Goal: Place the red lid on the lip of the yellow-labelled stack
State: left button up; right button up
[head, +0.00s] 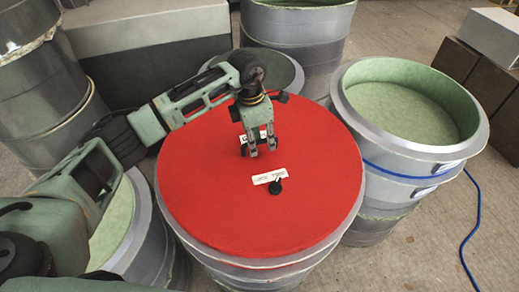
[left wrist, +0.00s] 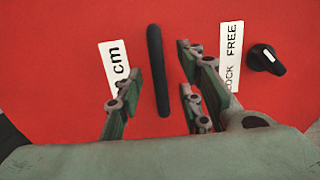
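The round red lid (head: 300,190) covers the top of the middle grey stack (head: 262,278); the stack's rim shows around its front edge. The lid carries white labels, a black knob (head: 277,187) and a black bar handle, which shows in the left wrist view (left wrist: 157,70). My left gripper (head: 262,151) points down over the lid. In the left wrist view its fingers (left wrist: 155,100) are apart, one side left of the bar and the other right. Whether they touch it cannot be told. My right gripper is out of view. I see no yellow label on any stack.
An open green-lined stack (head: 410,112) with a blue band stands close on the right. Other grey moulds stand behind (head: 298,30) and at left (head: 110,235). A blue cable (head: 470,235) lies on the floor at right. Dark blocks (head: 475,80) stand at far right.

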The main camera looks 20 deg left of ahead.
pick_arm(q)
grip_shut()
dwell(0.3)
dwell(0.4)
jog(key=shift+w+r, duration=0.15)
